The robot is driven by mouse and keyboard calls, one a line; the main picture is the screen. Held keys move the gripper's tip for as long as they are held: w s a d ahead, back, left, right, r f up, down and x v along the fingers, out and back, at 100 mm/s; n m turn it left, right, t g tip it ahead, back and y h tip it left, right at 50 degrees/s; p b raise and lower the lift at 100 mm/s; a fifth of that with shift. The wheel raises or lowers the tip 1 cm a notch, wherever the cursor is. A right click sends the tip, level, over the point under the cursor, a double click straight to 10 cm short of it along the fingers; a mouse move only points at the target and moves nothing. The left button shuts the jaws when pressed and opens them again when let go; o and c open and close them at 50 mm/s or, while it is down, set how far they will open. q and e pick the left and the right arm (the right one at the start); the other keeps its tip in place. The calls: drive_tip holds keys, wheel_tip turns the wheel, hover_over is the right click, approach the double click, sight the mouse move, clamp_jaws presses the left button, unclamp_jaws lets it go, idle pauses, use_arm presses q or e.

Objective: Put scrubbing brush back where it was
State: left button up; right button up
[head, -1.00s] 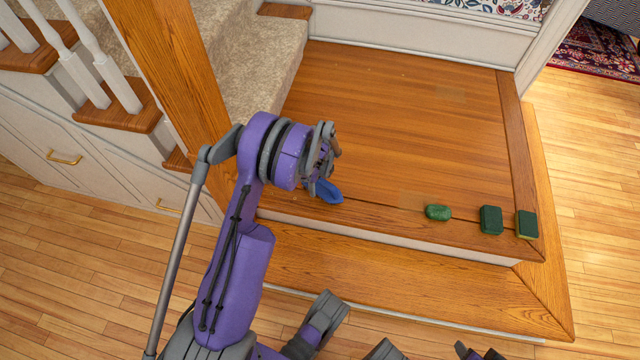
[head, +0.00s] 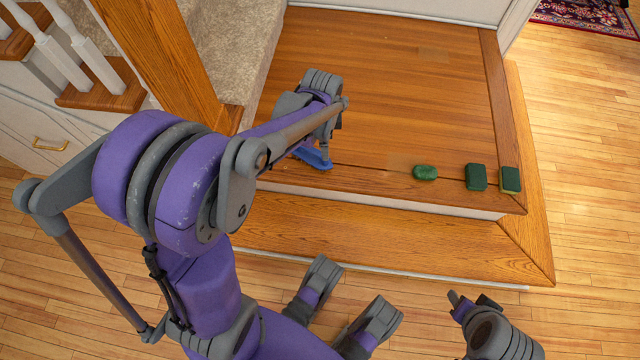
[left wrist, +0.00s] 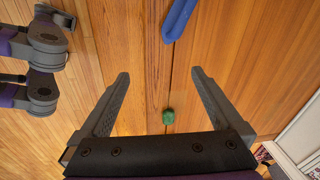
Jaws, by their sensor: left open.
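The scrubbing brush appears to be the blue item (head: 316,157) lying on the wooden landing near its front edge, partly hidden by my left arm in the head view. In the left wrist view the blue item (left wrist: 178,18) shows as a long strip at the top, beyond my fingertips and not between them. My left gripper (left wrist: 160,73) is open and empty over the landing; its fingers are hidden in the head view. My right gripper (head: 472,300) is low at the bottom right, away from the brush, and its opening is unclear.
A green oval piece (head: 425,172), a dark green block (head: 476,177) and a green sponge (head: 510,180) stand in a row on the landing's front right. A wooden newel post (head: 165,60) rises at the left. The landing (head: 400,90) behind is clear.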

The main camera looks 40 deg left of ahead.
use_arm(q)
drive_tip(key=s+d+r+n+t, duration=0.1)
drive_tip(key=s+d+r+n, duration=0.1)
drive_tip(key=s+d+n, duration=0.3)
drive_tip(key=s+d+r+n+t, duration=0.1)
drive_tip(key=s+d+r+n, duration=0.2)
drive_tip(key=s, duration=0.8)
drive_tip(key=d+n, duration=0.2)
drive_tip(key=d, duration=0.1)
drive_tip(key=shift+s+r+n+t, duration=0.25)
drive_tip(key=shift+s+n+t, duration=0.15)
